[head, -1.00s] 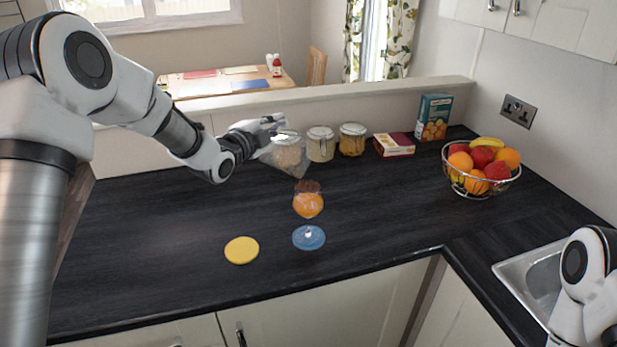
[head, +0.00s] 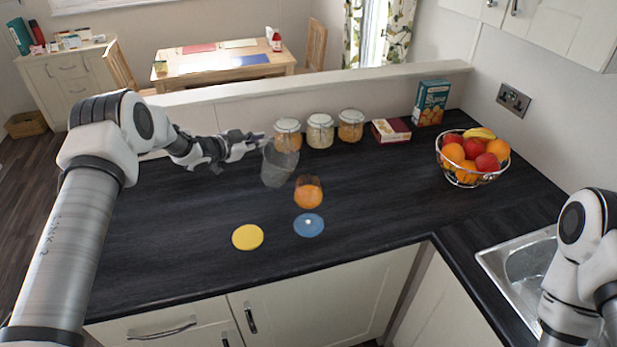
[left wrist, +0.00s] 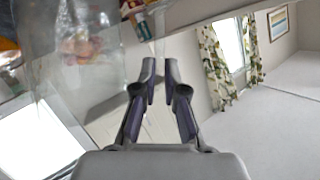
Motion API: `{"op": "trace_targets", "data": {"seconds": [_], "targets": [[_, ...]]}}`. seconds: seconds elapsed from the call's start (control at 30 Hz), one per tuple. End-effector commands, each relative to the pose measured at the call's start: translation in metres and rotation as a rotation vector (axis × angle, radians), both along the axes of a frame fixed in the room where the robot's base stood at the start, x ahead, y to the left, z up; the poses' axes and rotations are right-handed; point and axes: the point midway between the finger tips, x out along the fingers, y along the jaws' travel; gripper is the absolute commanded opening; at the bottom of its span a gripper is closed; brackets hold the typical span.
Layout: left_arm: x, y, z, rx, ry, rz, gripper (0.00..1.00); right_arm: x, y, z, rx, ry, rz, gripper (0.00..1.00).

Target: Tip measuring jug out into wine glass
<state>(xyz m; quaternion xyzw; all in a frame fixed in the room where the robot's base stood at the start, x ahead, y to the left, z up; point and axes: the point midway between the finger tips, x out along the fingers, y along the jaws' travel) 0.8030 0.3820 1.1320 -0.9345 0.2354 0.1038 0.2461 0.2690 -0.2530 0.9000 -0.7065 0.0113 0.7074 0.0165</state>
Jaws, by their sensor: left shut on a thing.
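My left gripper (head: 257,141) is shut on the clear measuring jug (head: 278,168) at its upper left side. The jug hangs close behind and left of the wine glass, roughly upright with a slight lean. I see no coloured liquid in it. The wine glass (head: 308,194) stands upright on a blue coaster (head: 309,229) with orange liquid in its bowl. In the left wrist view the gripper's fingers (left wrist: 159,66) are close together, and the see-through jug fills the left side. My right gripper is out of view; only part of that arm shows at lower right.
A yellow coaster (head: 247,237) lies left of the glass. Several lidded jars, including a middle one (head: 320,131), a flat box (head: 391,131) and a tall carton (head: 430,103) line the back. A fruit bowl (head: 473,158) and sink (head: 521,256) are right. The left worktop (head: 160,235) is clear.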

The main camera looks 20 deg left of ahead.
Motion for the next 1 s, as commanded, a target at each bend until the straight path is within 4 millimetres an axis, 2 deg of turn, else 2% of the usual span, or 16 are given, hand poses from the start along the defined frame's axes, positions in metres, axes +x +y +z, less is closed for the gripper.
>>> {"op": "trace_targets", "data": {"seconds": [0.2,0.47,0.63,1.0], "targets": [[0.012,0.018,-0.025,-0.122,0.089,0.002,0.00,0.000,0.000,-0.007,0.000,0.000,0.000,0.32],[0.023,0.032,-0.052,-0.267,0.182,0.010,0.00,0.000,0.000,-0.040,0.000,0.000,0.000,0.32],[0.027,0.036,-0.055,-0.317,0.213,0.013,0.00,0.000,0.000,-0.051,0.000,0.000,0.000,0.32],[0.027,0.037,-0.053,-0.331,0.222,0.014,0.00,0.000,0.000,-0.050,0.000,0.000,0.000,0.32]]}}
